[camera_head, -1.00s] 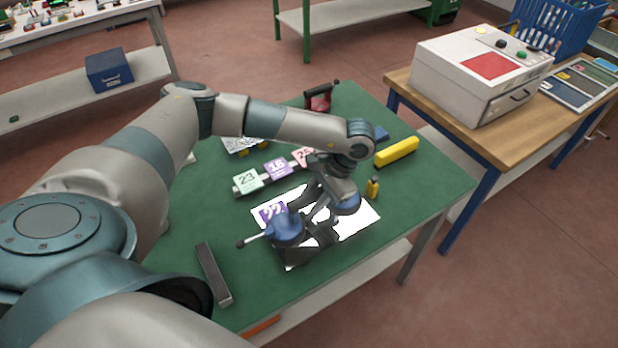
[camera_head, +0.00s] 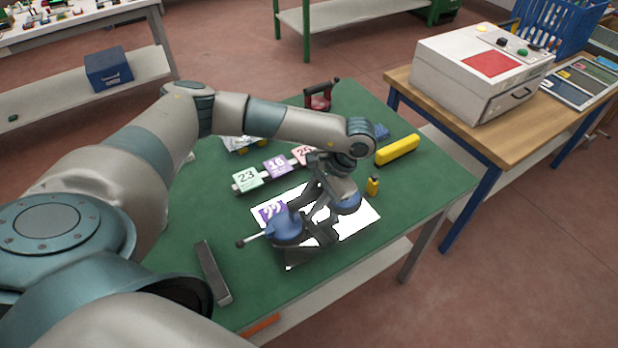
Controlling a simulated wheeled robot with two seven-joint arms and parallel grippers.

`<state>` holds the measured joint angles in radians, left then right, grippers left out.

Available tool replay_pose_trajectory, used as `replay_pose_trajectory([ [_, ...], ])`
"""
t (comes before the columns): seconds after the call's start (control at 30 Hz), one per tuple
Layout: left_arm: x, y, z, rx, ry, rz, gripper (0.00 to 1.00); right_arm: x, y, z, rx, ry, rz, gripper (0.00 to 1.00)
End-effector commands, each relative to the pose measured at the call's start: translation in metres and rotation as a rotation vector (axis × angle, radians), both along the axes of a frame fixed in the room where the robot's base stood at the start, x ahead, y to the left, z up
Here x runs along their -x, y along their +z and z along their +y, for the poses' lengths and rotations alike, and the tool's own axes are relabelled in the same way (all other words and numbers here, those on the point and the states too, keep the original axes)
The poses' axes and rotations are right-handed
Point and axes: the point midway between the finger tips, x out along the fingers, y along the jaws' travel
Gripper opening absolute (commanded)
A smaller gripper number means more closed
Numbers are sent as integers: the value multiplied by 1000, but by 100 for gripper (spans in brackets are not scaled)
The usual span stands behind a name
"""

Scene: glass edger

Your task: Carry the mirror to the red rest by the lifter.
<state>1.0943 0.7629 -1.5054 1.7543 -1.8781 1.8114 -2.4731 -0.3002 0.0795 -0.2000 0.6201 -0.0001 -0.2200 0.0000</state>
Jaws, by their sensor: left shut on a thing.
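My left gripper (camera_head: 321,212) is shut on the dark handle of a two-cup suction lifter with blue cups (camera_head: 287,227). The lifter sits over a bright white sheet (camera_head: 356,222) on the green table, which looks like the mirror. A purple tag marked 22 (camera_head: 270,211) shows at the sheet's left corner. I cannot tell whether the cups grip the sheet or whether it is raised. A red and black tool (camera_head: 318,98) stands at the table's far edge. I cannot tell which thing is the red rest. My right gripper is not in view.
Numbered tags (camera_head: 247,178) stand in a row behind the sheet. A yellow bar (camera_head: 397,151), a small yellow bottle (camera_head: 373,186) and a grey bar (camera_head: 213,273) lie around it. A white machine with a red square (camera_head: 489,66) stands on the wooden bench at right.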

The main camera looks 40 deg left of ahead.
Motion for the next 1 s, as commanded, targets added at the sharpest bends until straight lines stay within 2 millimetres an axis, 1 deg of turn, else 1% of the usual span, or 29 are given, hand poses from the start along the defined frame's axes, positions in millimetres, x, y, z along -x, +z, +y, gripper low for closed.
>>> replay_pose_trajectory([
  [0.07, -1, 1, 0, 1, 0, -3, 0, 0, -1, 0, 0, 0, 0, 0],
  [0.1, -1, 2, 0, 1, 0, -3, 34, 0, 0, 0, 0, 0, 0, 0],
  [0.17, -1, 2, 0, 0, 1, -2, 47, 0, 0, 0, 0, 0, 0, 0],
  [0.43, 1, -2, 0, -1, 0, 2, 47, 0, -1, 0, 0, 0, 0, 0],
  [0.67, -3, 5, -3, 1, 0, -1, 47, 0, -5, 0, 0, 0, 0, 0],
  [0.77, -6, 13, -6, 0, -1, -2, 47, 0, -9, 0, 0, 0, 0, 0],
  [0.87, -10, 26, -10, 1, -2, -4, 47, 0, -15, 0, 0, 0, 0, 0],
  [1.0, -18, 48, -19, 2, -2, -5, 47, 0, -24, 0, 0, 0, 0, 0],
])
